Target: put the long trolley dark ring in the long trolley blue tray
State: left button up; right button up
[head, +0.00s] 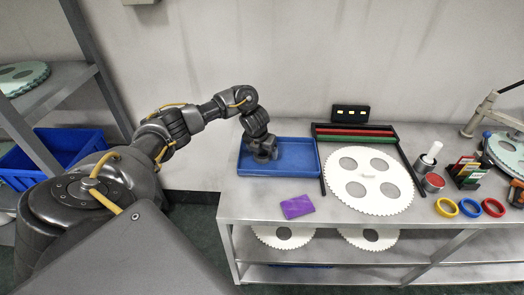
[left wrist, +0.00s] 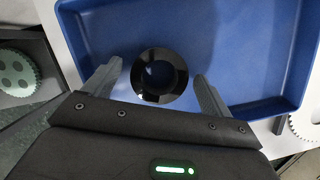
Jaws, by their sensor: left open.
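The blue tray (head: 297,157) lies at the left end of the long metal trolley top. My left gripper (head: 264,157) is over the left part of the tray, pointing down. In the left wrist view the dark ring (left wrist: 159,76) shows between the two open fingers of the left gripper (left wrist: 158,88), with the blue tray floor (left wrist: 230,50) behind and around it. The fingers stand apart on either side of the ring. I cannot tell whether the ring rests on the tray floor. In the head view the gripper hides the ring. My right gripper is not in view.
A purple block (head: 297,206) lies in front of the tray. A large toothed disc (head: 369,193) lies to the right in a dark frame. Yellow (head: 446,207), blue (head: 470,207) and red (head: 493,207) rings sit at the front right. A blue bin (head: 62,147) stands on the left shelf.

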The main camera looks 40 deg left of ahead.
pick_arm(q)
jog(key=shift+r, duration=0.45)
jog(key=p+v, duration=0.3)
jog(key=v, duration=0.8)
jog(key=shift+s+p, duration=0.25)
jog(key=shift+p, duration=0.1)
jog(key=shift+r, duration=0.1)
